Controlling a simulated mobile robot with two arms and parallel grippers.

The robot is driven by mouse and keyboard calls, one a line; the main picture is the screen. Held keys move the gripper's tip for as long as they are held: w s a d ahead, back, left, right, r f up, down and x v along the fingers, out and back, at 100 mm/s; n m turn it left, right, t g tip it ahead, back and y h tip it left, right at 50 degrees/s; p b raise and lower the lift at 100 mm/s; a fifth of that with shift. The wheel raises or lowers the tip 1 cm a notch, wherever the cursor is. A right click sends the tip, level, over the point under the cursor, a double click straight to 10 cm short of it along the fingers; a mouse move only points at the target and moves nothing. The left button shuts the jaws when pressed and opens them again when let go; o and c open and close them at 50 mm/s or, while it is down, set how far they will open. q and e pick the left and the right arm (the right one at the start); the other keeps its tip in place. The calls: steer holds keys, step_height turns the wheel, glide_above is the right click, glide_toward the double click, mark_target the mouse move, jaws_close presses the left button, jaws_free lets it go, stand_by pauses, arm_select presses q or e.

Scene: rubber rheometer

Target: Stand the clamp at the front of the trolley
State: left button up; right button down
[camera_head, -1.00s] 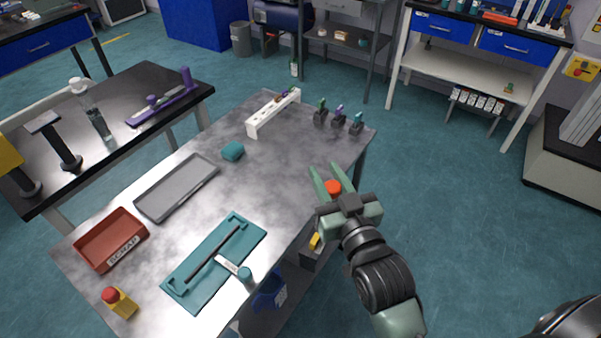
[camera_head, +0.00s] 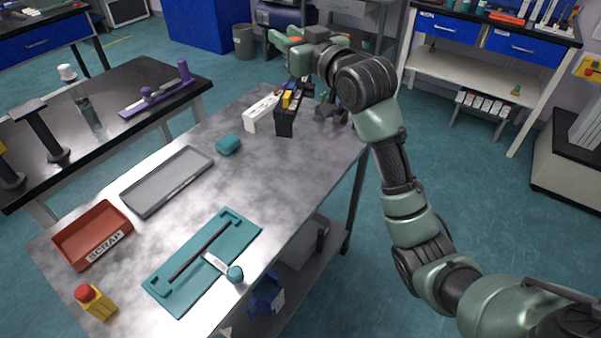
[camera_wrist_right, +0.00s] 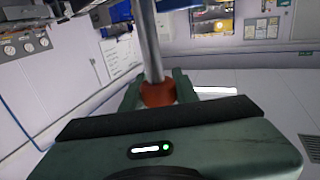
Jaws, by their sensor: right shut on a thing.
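My right gripper (camera_head: 284,38) is at the far end of the steel trolley (camera_head: 200,205), above its top. It is shut on the clamp's orange-red knob (camera_wrist_right: 158,93). In the right wrist view a metal rod (camera_wrist_right: 150,40) runs from the knob, away from the gripper. In the head view a black body with a yellow part (camera_head: 288,112) shows below the gripper, beside a white rack (camera_head: 262,112). It looks like the clamp's lower part; the link is hidden. I cannot tell whether it touches the trolley. My left gripper is not in view.
Small dark tools (camera_head: 326,108) stand right of the black body, partly behind my arm. Bare steel lies mid-trolley.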

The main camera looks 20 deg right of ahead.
step_height(320, 180, down, 19)
steer(key=shift+f+b, duration=0.15)
steer(key=shift+b, duration=0.3)
steer(key=shift+d, duration=0.1)
steer(key=c, duration=1.5)
jaws_free()
steer(key=shift+f, duration=0.25)
steer(key=o, duration=0.4)
steer(key=v, duration=1.2)
steer(key=shift+r, duration=0.2)
